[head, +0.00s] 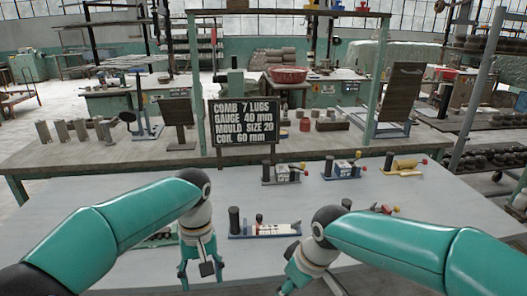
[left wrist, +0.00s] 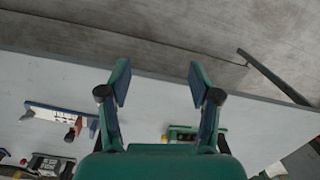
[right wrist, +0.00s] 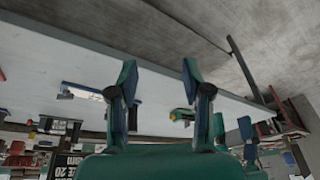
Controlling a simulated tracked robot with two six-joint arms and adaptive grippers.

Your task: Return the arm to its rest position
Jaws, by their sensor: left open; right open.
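My left gripper (head: 200,272) hangs over the near part of the grey table (head: 70,215), fingers pointing down, left of a blue-based fixture (head: 265,231). In the left wrist view (left wrist: 158,82) its two fingers are spread with nothing between them. My right gripper (head: 297,281) is low in the head view, partly cut off by the bottom edge and partly hidden by its own arm. In the right wrist view (right wrist: 158,82) its fingers are apart and empty.
Small fixtures stand further back: a dark one (head: 284,173), a blue-based one (head: 345,169) and a yellow one (head: 404,167). A green-based one (left wrist: 182,133) lies near the left gripper. A black sign (head: 241,121) stands behind. The table's left part is clear.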

